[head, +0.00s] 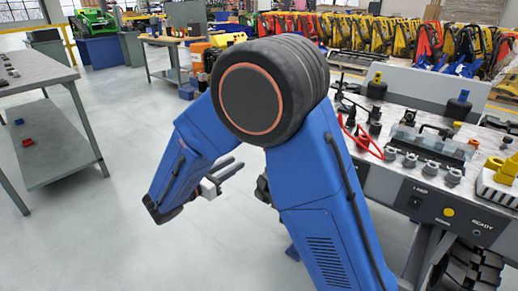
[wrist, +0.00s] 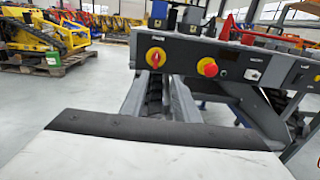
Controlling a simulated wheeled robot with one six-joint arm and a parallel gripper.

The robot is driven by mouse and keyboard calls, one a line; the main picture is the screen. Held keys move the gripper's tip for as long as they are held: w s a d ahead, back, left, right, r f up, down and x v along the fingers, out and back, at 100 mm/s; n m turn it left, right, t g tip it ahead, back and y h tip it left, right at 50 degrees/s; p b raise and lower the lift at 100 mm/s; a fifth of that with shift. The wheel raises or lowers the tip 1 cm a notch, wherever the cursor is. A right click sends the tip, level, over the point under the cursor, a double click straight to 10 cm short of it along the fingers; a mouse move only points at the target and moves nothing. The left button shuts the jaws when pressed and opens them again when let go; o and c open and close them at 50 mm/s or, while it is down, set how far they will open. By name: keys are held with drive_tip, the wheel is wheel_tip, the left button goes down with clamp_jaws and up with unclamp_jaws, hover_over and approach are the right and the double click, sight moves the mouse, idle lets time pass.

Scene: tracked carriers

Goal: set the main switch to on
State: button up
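The main switch (wrist: 155,58) appears to be the red rotary knob on a round yellow plate, at the left end of a dark front panel in the wrist view. Its label and exact knob angle are too small to read surely. It is hidden behind my arm in the head view. My gripper (head: 236,164) shows in the head view with two fingers apart and nothing between them. It points towards the carrier and is clear of the panel. The wrist view shows no fingertips.
A red mushroom button (wrist: 207,67) on yellow sits right of the switch. The carrier's panel (head: 440,207) also bears a lamp switch and a yellow button (head: 448,212). Parts and red cable crowd its top. A grey workbench (head: 35,70) stands left; the floor between is clear.

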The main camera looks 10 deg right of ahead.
drive_tip(key=x, duration=1.6)
drive_tip(key=shift+w, duration=0.55)
clamp_jaws()
